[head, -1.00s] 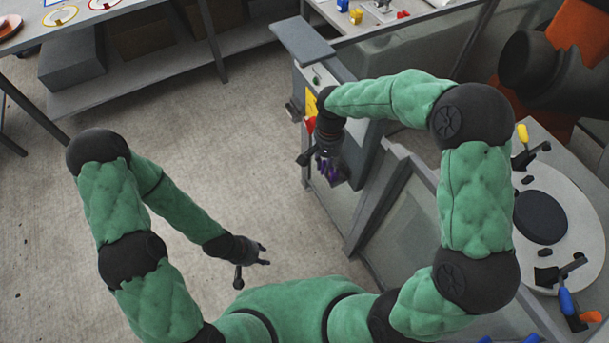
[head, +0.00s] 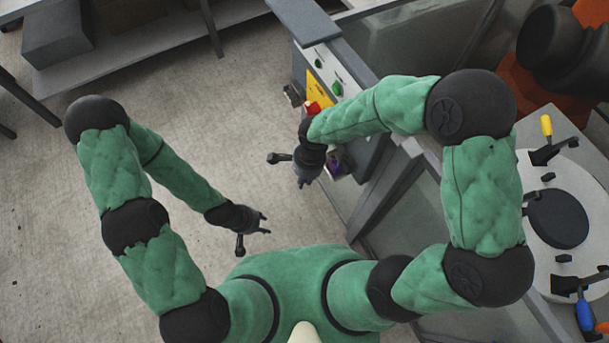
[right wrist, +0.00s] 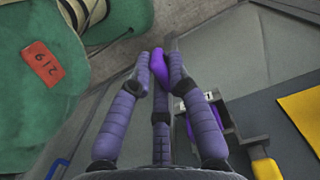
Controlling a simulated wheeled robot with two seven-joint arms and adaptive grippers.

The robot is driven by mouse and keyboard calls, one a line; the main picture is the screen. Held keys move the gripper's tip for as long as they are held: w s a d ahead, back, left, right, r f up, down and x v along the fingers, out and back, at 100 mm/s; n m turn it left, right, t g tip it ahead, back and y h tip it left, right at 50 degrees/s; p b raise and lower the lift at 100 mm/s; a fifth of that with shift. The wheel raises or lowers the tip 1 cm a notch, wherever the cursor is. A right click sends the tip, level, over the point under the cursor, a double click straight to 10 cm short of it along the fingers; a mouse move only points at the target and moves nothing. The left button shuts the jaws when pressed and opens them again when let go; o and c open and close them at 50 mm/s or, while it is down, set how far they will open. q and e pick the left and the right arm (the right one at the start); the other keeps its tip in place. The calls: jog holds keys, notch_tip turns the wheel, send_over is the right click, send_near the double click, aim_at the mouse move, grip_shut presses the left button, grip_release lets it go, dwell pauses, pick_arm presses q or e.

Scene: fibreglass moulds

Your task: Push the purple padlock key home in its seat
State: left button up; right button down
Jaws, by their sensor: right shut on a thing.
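The purple padlock key (right wrist: 158,68) is pinched between the fingertips of my right gripper (right wrist: 160,72), in the right wrist view. A second purple part (right wrist: 190,125) sits in a dark bracket beside the right finger; it looks like the padlock with its seat, partly hidden by that finger. The key is apart from it in this view. In the head view my right gripper (head: 306,180) is close to the front of the control cabinet, and a purple patch (head: 338,167) shows just right of it. My left gripper (head: 264,224) is empty, fingers apart, over open floor.
The grey control cabinet (head: 318,62) carries green buttons, a yellow plate (head: 320,88) and a red switch (head: 312,107). A yellow handle (right wrist: 266,167) is near the bracket. Glass panels and a round mould (head: 558,218) with clamps stand right.

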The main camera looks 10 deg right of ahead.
jog(key=shift+d, duration=0.1)
jog(key=shift+w+d+p, duration=0.25)
jog(key=shift+w+d, duration=0.1)
jog(key=shift+d, duration=0.55)
jog(key=shift+w+d+p, duration=0.25)
jog(key=shift+w+d, duration=0.1)
jog(key=shift+d, duration=0.5)
jog(key=shift+w+d+p, duration=0.25)
jog(key=shift+w+d, duration=0.1)
jog(key=shift+d, duration=0.55)
jog(key=shift+b, duration=0.55)
dwell(0.5)
jog(key=shift+w+d, duration=0.25)
jog(key=shift+d, duration=0.45)
dwell(0.5)
jog(key=c, duration=1.1)
grip_release()
jog(key=shift+r, duration=0.1)
jog(key=r, duration=0.7)
jog(key=shift+w+d+r, duration=0.1)
jog(key=shift+d+r, duration=0.1)
jog(key=shift+d, duration=0.1)
